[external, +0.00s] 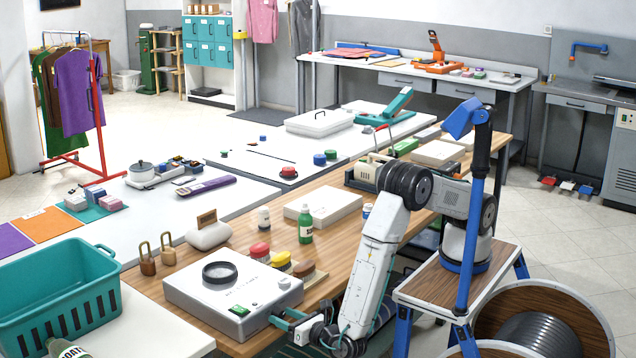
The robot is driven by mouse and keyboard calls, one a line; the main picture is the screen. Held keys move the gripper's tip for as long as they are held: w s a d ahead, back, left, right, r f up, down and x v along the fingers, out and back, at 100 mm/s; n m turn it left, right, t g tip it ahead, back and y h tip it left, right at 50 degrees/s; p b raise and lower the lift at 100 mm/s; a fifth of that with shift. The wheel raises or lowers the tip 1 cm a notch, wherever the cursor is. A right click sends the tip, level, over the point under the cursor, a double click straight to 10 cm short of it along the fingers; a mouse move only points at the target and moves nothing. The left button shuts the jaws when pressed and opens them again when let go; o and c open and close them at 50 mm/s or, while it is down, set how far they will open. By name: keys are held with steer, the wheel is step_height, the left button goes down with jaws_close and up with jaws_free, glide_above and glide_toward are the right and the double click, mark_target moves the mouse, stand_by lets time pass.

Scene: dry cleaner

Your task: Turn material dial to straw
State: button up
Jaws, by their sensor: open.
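A light grey box (185,290) stands on the wooden bench near the front. On its top is a round black ring with a pale centre (220,271), which looks like a dial, though I cannot be sure it is the material dial. Small lettering beside it is too small to read, so I cannot tell which setting is straw. A green button (239,311) and a small round knob (284,283) are also on the box. My gripper (279,318) is open, low by the box's front right corner, and appears empty. Contact with the box cannot be told.
Red, yellow and brown-topped brushes (281,260) and a green bottle (305,224) stand behind the box. Two padlock-shaped items (148,260) stand at its left. A teal basket (60,290) is at the front left.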

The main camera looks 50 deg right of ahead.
steer(key=shift+n, duration=0.7)
steer(key=s, duration=0.8)
steer(key=d+f+m+g+h, duration=0.2)
steer(key=d, duration=0.3)
steer(key=w+d+r+m+g+h, duration=0.2)
steer(key=d+r+m+g, duration=0.2)
steer(key=d, duration=0.4)
steer(key=w+d+r+m+g+h, duration=0.2)
steer(key=w+d+r+m+g, duration=0.1)
steer(key=d, duration=0.6)
steer(key=w+d+r+m+g+h, duration=0.2)
steer(key=d+r+m+g+h, duration=0.1)
steer(key=d+r+m+g, duration=0.2)
steer(key=shift+w+d+r+m+g, duration=0.3)
steer(key=shift+d+r+m, duration=0.85)
steer(key=shift+d+m, duration=1)
steer(key=s+a+f+n+t+y, duration=0.1)
steer(key=a+f+n+t, duration=0.3)
steer(key=a, duration=0.5)
steer(key=s+a+f+n+t+y, duration=0.1)
steer(key=s+a+f+n+t, duration=0.2)
steer(key=a+f+n+t, duration=0.2)
steer(key=a+f+n, duration=0.1)
steer(key=a+n, duration=0.1)
steer(key=a, duration=0.1)
steer(key=shift+s+a+f, duration=0.2)
steer(key=shift+a, duration=0.15)
